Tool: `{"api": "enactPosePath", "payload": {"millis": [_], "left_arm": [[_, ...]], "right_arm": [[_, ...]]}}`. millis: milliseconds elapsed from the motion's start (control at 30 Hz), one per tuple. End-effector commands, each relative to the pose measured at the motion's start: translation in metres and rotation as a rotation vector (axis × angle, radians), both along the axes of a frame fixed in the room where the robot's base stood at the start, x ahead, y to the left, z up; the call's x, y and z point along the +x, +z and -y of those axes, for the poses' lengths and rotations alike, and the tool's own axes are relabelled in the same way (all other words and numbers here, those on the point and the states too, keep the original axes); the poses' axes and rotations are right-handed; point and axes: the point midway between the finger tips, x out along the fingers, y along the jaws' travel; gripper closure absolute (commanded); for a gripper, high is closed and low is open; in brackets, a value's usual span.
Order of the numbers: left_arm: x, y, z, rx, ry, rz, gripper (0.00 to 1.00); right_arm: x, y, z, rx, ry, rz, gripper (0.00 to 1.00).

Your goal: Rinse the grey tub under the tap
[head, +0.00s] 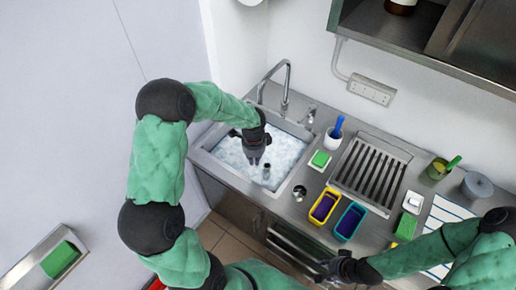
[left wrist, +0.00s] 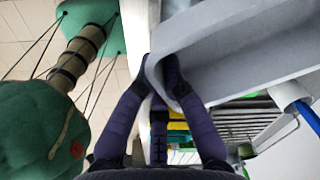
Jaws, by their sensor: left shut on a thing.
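My left gripper (head: 255,158) points down inside the sink (head: 206,158), over pale, frothy contents. In the left wrist view its fingers (left wrist: 160,75) are shut on the rim of a smooth grey thing, which I take for the grey tub (left wrist: 235,55). The head view does not let me tell the tub apart from the sink's contents. The tap (head: 286,85) arches over the sink's back edge, behind and right of the gripper. My right gripper (head: 325,270) is low at the counter's front edge; its finger gap is too small to tell.
Right of the sink stand a white cup (head: 332,142) with a blue-handled brush, a green sponge (head: 321,158), a drying rack (head: 371,171), and yellow (head: 324,206) and blue (head: 350,222) tubs. A grey round container (head: 477,185) is farther right. A steel shelf (head: 430,60) overhangs the counter.

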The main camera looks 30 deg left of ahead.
Motion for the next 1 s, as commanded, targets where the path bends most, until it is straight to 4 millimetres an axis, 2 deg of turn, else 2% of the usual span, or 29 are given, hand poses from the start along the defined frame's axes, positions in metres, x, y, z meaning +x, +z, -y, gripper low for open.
{"api": "enactPosePath", "payload": {"millis": [100,267,1000], "left_arm": [[-0.005,0.003,0.001,-0.001,-0.001,-0.001,1.00],[0.000,0.001,-0.002,-0.001,0.001,0.000,1.00],[0.055,-0.012,-0.030,-0.001,0.000,0.000,1.00]], "right_arm": [[0.000,0.004,0.000,0.000,0.000,-0.001,0.60],[-0.001,0.003,0.000,0.000,0.000,-0.001,0.60],[0.000,-0.001,0.000,0.000,0.000,-0.001,0.60]]}}
